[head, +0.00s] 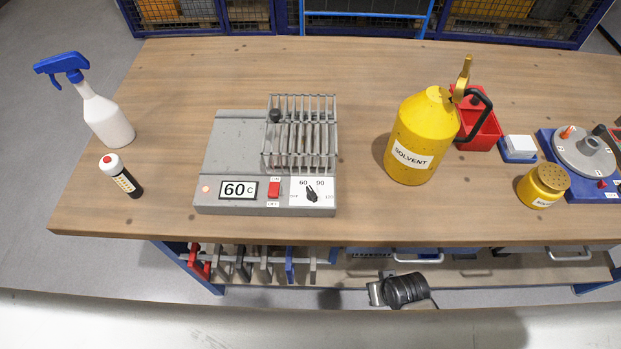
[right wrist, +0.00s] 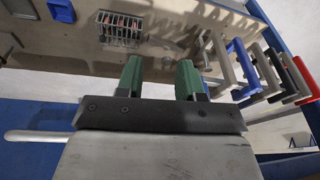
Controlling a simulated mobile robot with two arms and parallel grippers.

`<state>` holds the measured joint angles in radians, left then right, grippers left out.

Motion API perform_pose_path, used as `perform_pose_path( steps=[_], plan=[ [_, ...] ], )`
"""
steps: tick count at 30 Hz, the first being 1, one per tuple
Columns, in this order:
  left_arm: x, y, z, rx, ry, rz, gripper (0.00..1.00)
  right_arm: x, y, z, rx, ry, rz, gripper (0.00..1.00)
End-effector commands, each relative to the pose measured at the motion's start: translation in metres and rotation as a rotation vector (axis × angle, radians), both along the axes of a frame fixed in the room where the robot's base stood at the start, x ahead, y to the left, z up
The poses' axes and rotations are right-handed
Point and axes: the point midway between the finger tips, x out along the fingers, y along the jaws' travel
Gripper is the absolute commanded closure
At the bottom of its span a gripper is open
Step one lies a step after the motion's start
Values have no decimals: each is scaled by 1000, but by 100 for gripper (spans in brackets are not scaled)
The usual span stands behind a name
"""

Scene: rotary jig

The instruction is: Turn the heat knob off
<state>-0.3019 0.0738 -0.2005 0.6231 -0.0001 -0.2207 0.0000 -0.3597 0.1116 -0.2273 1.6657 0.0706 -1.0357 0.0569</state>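The heat knob (head: 312,193) is a small black pointer knob on a white dial plate marked 60, 90 and 120, with a small label at its left. It sits at the front right of a grey heater block (head: 236,143). The knob seems to point up, near 60, but it is small. The display (head: 238,190) reads 60 C. My left gripper is out of view.
A wire rack (head: 300,135) stands on the heater. A spray bottle (head: 105,118) and a small black bottle (head: 122,180) are left; a yellow solvent can (head: 420,140) is right. Several clamps (right wrist: 270,70) hang near my right gripper.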

Motion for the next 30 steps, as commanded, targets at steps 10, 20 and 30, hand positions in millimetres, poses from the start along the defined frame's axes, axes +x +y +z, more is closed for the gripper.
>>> perform_pose_path(
  steps=[10,20,30],
  plan=[
    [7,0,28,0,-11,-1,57,17,15,146,47,-54,19,63],
    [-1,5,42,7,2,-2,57,44,79,258,206,-87,129,63],
    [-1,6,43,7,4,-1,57,79,164,308,279,-1,331,63]
  ],
)
